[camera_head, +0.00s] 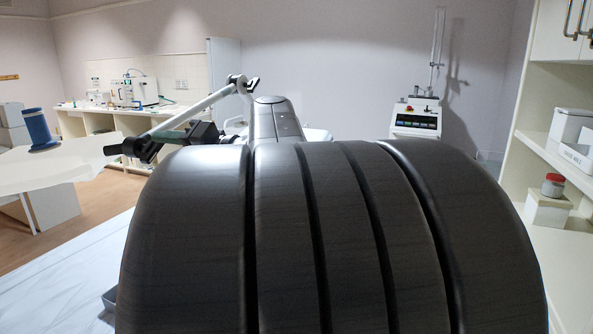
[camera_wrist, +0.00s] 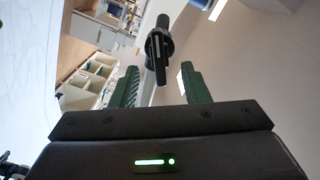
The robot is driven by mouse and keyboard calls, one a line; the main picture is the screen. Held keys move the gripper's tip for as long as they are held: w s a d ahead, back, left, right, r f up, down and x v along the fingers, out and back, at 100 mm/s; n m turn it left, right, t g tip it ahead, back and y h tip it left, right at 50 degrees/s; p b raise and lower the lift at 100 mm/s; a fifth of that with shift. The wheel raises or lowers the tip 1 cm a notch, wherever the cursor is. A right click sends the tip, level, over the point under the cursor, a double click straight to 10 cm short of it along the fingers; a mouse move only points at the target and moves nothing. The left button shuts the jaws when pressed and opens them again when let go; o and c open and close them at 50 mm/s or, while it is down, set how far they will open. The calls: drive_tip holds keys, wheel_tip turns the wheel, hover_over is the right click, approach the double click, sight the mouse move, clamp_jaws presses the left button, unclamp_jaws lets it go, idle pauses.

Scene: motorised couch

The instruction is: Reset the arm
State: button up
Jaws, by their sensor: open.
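A blue spool (camera_head: 39,130) stands on a white surface at left. A bench with lab equipment (camera_head: 133,91) lies behind, a machine (camera_head: 416,121) at back right, and shelves (camera_head: 560,160) at right.

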sight(158, 145)
drive_tip(key=b+v, duration=0.2)
drive_tip(key=v, duration=0.8)
drive_tip(key=p+x, duration=0.3)
drive_tip(key=x, duration=1.1)
drive_tip(key=shift+a, duration=0.1)
drive_tip(key=shift+n, duration=0.4)
drive_tip(key=shift+r+n+p, duration=0.1)
drive_tip(key=shift+n+p, duration=0.3)
drive_tip(key=shift+n, duration=0.3)
drive_tip(key=shift+n+p, duration=0.4)
drive_tip(key=shift+n, duration=0.6)
drive_tip(key=shift+s+r+n+p, duration=0.1)
drive_tip(key=shift+s+n+p, duration=0.05)
drive_tip(key=shift+n+p, duration=1.85)
drive_tip(key=shift+d+n+b, duration=0.3)
drive_tip(key=shift+d+b, duration=0.05)
drive_tip(key=shift+b, duration=0.25)
drive_tip(key=shift+s+d, duration=0.15)
drive_tip(key=shift+d, duration=0.15)
